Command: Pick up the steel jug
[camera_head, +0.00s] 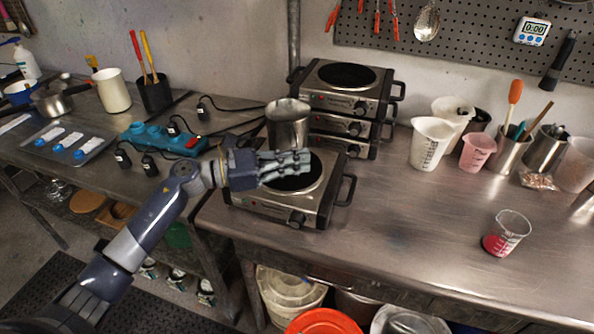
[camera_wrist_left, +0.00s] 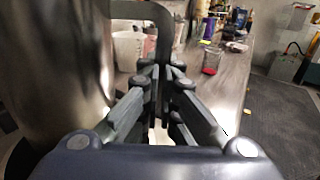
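The steel jug (camera_head: 288,122) is a shiny metal vessel at the back of the front hot plate, beside the stacked ones. Its base is hidden, so I cannot tell whether it rests or hangs. My left gripper (camera_head: 290,165) is in front of it, fingers pointing right. In the left wrist view the jug (camera_wrist_left: 55,75) fills the left side, and its dark handle (camera_wrist_left: 150,12) arches down to the fingertips. The fingers of my left gripper (camera_wrist_left: 163,75) converge closely there and appear shut on the handle. My right gripper is out of view.
The front hot plate (camera_head: 325,205) lies under my gripper; stacked hot plates (camera_head: 347,105) stand behind. A white measuring jug (camera_head: 430,143), a pink cup (camera_head: 477,152) and utensil pots stand right. A beaker with red liquid (camera_head: 507,233) is at front right. The bench middle is clear.

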